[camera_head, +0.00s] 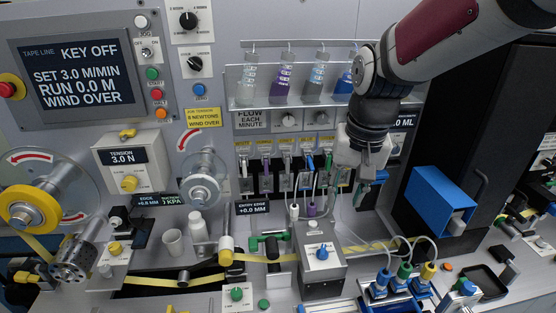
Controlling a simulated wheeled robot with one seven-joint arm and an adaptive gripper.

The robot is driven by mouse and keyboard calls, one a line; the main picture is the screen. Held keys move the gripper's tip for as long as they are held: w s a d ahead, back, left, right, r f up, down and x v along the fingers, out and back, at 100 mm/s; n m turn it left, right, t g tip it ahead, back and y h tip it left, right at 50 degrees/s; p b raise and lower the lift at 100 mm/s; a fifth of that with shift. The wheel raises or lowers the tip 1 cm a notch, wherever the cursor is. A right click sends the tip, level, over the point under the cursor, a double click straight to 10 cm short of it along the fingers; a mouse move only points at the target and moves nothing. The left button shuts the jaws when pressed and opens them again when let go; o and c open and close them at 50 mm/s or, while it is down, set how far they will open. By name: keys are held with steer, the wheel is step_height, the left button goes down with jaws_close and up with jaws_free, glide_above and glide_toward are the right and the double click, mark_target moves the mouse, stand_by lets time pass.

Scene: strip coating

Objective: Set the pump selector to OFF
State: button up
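No label that I can read names the pump selector. A grey box (322,270) stands in the middle of the bench and has a blue knob (322,253) on its sloping face; its lettering is too small to read. Two round knobs (289,120) sit on the panel beside the "FLOW EACH MINUTE" label (254,120). My gripper (358,182) hangs from the upper right, pointing down, above and right of the grey box and apart from the blue knob. Its fingers are small against the tubing, so their opening is unclear. It covers part of the panel behind.
Bottles hang on a rack (300,103) above a row of yellow-tagged valves (285,145). Thin tubes run down near my gripper. A blue box (438,200) stands at right. Bottles with blue, green and yellow caps (404,271) stand at front right. Yellow tape (277,257) crosses the bench.

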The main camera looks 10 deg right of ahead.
steer(key=m+g+b, duration=0.1)
steer(key=m+g, duration=0.1)
glide_above(323, 247)
step_height(323, 247, down, 10)
step_height(323, 247, down, 14)
steer(key=shift+s+r+p, duration=0.1)
steer(key=shift+r+p, duration=0.1)
steer(key=shift+p, duration=0.35)
jaws_close()
